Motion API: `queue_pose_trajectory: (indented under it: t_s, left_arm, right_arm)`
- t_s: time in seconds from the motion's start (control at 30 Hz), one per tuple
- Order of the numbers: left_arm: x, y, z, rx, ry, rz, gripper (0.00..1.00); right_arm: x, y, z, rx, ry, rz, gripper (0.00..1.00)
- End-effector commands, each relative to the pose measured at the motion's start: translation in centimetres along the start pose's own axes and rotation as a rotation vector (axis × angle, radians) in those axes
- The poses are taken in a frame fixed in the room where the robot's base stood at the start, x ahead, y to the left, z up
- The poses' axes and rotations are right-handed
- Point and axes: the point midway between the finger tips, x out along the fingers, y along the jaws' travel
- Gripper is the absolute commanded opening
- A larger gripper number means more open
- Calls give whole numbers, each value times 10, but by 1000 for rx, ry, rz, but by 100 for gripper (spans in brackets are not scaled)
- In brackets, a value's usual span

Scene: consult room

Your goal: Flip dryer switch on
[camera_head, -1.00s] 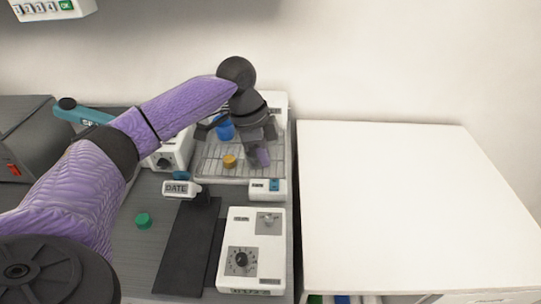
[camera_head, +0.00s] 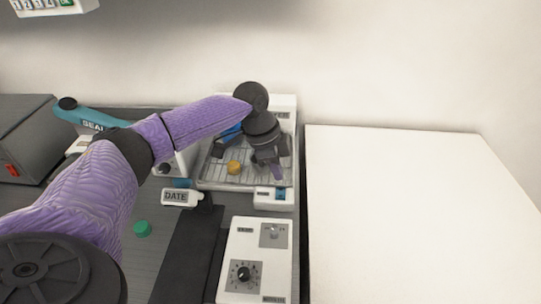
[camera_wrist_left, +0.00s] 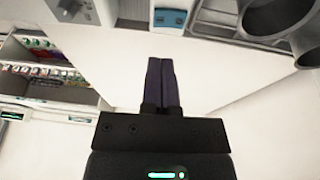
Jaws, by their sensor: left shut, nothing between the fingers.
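The dryer is a white unit with a wire-rack tray (camera_head: 215,172), and a small white box (camera_head: 262,203) at its front right corner carries a blue switch (camera_head: 281,193). The switch also shows in the wrist view (camera_wrist_left: 170,18), at the top middle. Its on or off position is too small to tell. My left gripper (camera_head: 278,174) is shut and empty, pointing down over the front right of the rack, just behind the switch box. In the wrist view its dark fingertips (camera_wrist_left: 160,62) are together, apart from the switch in the picture. My right gripper is not in view.
A yellow cap (camera_head: 233,167) and a blue item (camera_head: 229,134) are on the rack. A DATE stamp (camera_head: 178,197), a green cap (camera_head: 142,228) and a white dial box (camera_head: 245,255) are in front. A teal-handled sealer (camera_head: 90,118) stands left. The white cabinet top (camera_head: 410,200) is clear.

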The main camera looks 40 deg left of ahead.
Motion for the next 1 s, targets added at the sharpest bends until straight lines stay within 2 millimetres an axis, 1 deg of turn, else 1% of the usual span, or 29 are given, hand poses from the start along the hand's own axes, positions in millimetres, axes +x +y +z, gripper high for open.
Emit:
queue_pose_trajectory:
  t_s: [0.03, 0.1, 0.2, 0.3, 0.43, 0.7, 0.8, 1.0]
  left_arm:
    - [13, 0, 1, 0, -1, 3, 0]
    - [26, 1, 3, -1, -1, 2, 0]
    - [40, 2, 8, -2, -2, 2, 0]
    - [49, 3, 10, -1, -1, 1, 0]
    - [53, 3, 11, -1, 1, 0, 0]
    - [53, 3, 11, -1, 0, 0, 0]
    - [57, 3, 12, 0, 0, -1, 0]
    - [57, 2, 13, 0, 0, -1, 0]
  right_arm:
    - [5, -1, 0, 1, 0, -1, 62]
    - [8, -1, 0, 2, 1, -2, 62]
    - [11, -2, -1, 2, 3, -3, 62]
    - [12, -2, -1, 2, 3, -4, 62]
    - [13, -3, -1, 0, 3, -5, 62]
    - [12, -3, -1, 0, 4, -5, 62]
    - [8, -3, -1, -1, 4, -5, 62]
    - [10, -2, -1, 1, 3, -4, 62]
